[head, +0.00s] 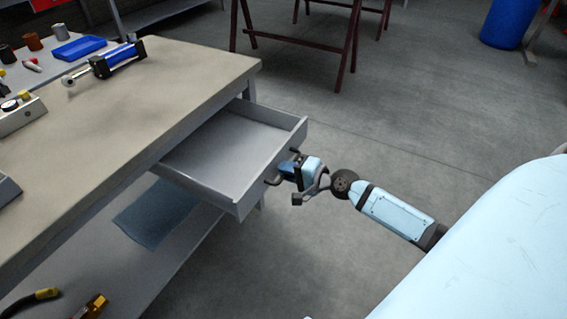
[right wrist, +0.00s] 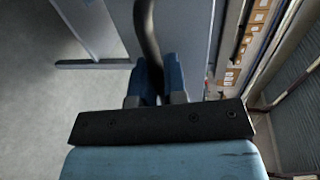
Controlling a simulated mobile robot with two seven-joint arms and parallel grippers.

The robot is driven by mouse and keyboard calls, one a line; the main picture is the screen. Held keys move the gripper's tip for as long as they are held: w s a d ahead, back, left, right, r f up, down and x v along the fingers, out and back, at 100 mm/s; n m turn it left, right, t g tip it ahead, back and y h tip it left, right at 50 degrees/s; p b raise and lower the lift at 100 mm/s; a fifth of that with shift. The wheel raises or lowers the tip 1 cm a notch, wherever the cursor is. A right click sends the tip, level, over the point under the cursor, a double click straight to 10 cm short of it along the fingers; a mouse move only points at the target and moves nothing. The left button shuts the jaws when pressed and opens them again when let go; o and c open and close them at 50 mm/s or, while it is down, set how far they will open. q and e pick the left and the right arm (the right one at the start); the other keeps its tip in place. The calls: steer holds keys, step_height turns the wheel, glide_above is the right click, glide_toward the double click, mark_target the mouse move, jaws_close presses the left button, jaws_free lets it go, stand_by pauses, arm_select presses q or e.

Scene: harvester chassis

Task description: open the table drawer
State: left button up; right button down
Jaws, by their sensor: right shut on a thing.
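The table (head: 165,75) stands at the left in the head view, and its grey drawer (head: 213,155) is pulled well out toward the right. The drawer looks empty inside. A dark bar handle (head: 272,181) is on the drawer's front; it also shows in the right wrist view as a dark curved bar (right wrist: 147,35). My right gripper (head: 287,168) is at the drawer front, shut on the handle. In the right wrist view its blue fingers (right wrist: 160,80) are on either side of the bar. My left gripper is not in view.
A blue cylinder device (head: 115,60) and other small parts lie on the tabletop. A lower shelf (head: 165,250) holds a blue mat (head: 155,210) and tools. A dark red trestle (head: 300,40) and a blue barrel (head: 507,22) stand behind. The floor right of the drawer is clear.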

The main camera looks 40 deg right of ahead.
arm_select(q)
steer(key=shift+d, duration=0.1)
arm_select(e)
steer(key=c, duration=1.2)
jaws_free()
arm_select(q)
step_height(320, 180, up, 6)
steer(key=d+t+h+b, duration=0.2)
steer(key=b, duration=0.1)
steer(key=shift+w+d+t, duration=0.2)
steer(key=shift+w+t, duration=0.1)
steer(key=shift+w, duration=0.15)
arm_select(e)
steer(key=v, duration=1.3)
steer(key=shift+s+d, duration=0.15)
steer(key=shift+s, duration=0.25)
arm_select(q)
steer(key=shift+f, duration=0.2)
